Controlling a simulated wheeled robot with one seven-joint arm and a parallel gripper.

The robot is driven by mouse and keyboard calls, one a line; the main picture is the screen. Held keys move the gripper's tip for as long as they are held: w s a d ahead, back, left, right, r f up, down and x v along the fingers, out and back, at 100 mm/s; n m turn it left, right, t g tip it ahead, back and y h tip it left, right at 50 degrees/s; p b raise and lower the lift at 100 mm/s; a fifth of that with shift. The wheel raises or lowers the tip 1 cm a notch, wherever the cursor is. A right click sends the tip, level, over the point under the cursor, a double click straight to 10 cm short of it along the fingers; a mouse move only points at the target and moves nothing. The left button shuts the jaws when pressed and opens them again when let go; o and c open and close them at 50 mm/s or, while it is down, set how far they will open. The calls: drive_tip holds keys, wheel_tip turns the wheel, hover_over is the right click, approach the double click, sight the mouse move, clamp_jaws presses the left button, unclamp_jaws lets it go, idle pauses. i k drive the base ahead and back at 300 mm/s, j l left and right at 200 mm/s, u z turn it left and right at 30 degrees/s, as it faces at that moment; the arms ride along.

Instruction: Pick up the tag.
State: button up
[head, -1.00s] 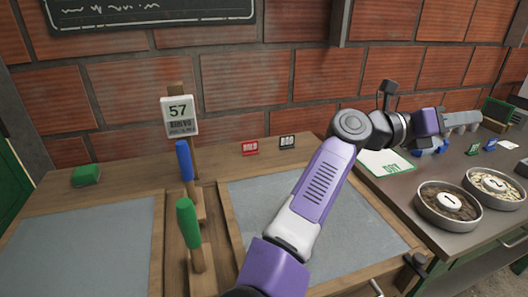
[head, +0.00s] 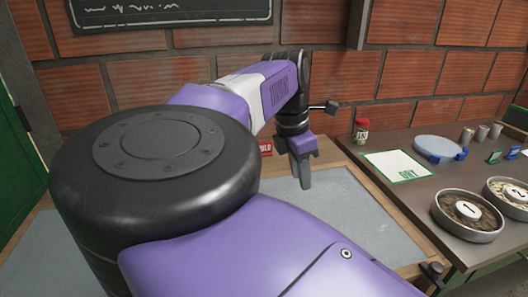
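A small red tag (head: 265,146) with white lettering stands at the back of the wooden bench, partly covered by my arm. The black tag that stood to its right is hidden behind my arm and gripper. My gripper (head: 304,185) points down above the back left of the right grey panel, just right of the red tag. Its fingers show edge-on as one dark grey shape, so I cannot tell whether they are apart or hold anything. The number 57 sign is hidden behind my arm.
The right grey panel (head: 370,222) is bare. On the right table are a white card with green lettering (head: 398,165), a small red-lidded jar (head: 361,131), a pale round plate (head: 437,147), metal cups (head: 482,133), small green tags (head: 493,157) and numbered bowls (head: 468,214). The brick wall is close behind.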

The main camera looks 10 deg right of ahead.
sight(266, 147)
drive_tip(key=i, duration=1)
